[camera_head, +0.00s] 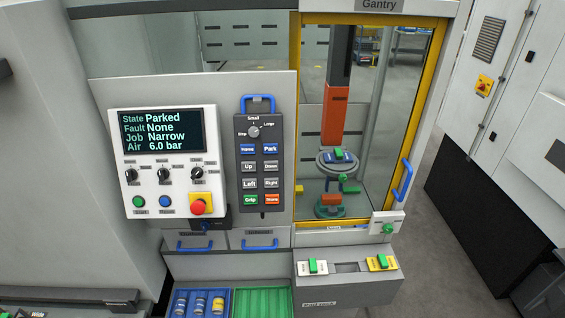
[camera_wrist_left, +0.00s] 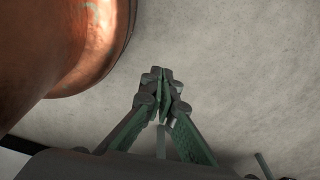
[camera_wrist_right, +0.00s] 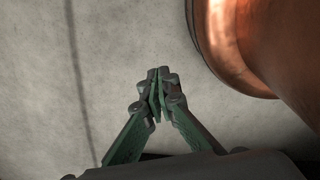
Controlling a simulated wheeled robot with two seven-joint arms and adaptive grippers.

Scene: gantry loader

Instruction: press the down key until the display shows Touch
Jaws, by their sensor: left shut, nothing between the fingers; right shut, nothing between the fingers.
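The display (camera_head: 161,131) on the white panel at left reads State Parked, Fault None, Job Narrow, Air 6.0 bar. The dark key pendant (camera_head: 259,206) hangs to its right with a blue handle on top. Its Down key (camera_head: 271,167) is grey, in the second row on the right, beside the Up key (camera_head: 249,167). Neither gripper shows in the head view. My left gripper (camera_wrist_left: 163,75) is shut and empty above the pale floor in the left wrist view. My right gripper (camera_wrist_right: 157,75) is shut and empty above the floor in the right wrist view.
A red stop button (camera_head: 198,208) sits below the knobs on the display panel. A yellow-framed glass door (camera_head: 432,70) with a blue handle encloses the gantry at right. Below stand a blue tray (camera_head: 178,292) holding cans and a green tray (camera_head: 260,300).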

